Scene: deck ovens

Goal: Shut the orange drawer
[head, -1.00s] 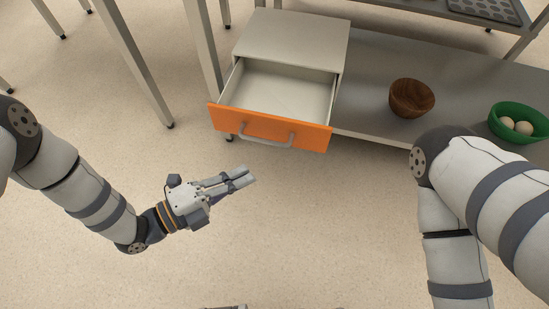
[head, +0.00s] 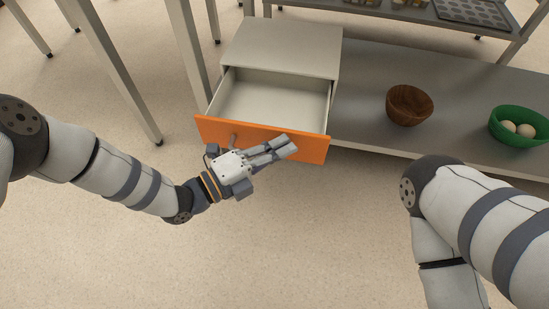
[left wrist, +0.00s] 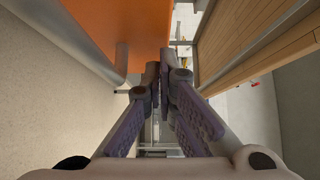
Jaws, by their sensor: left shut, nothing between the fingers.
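The orange drawer (head: 310,148) stands pulled out of a light grey cabinet (head: 283,45), and its empty inside (head: 272,100) shows from above. Its grey handle (head: 234,138) is mostly hidden behind my left gripper. My left gripper (head: 290,146) is shut and empty, in front of the drawer's orange face; whether it touches cannot be told. In the left wrist view the orange front (left wrist: 120,25) and the handle bar (left wrist: 122,62) lie to the upper left of the shut fingertips (left wrist: 160,72). My right gripper is outside the views; only my right arm shows.
The cabinet stands on a grey lower shelf (head: 360,80). A wooden bowl (head: 409,105) and a green bowl (head: 510,138) with pale round items sit to its right. Metal table legs (head: 185,45) stand at the left. The floor in front is clear.

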